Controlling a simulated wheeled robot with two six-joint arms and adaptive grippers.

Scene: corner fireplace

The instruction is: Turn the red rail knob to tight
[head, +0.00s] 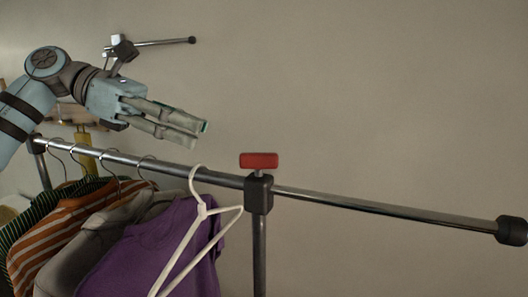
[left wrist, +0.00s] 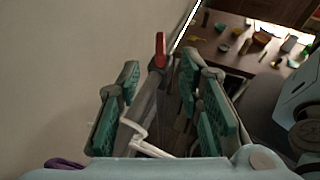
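The red rail knob (head: 259,160) is a short bar lying crosswise on a stem above the dark clamp block (head: 259,194) of the clothes rail (head: 350,203). In the left wrist view the knob (left wrist: 160,50) shows end-on, ahead of the gap between the fingers. My left gripper (head: 197,133) is up and left of the knob in the head view, apart from it, with its fingers pointing right. In the left wrist view the green-padded fingers (left wrist: 160,78) stand apart with nothing held between them. My right gripper is not in view.
A white hanger (head: 183,246) hangs just left of the clamp, by a purple shirt (head: 158,245). More clothes hang further left. A dark-ended rod (head: 165,42) shows behind my arm. A wooden table (left wrist: 240,50) with small items is at upper right. Space above the knob is clear.

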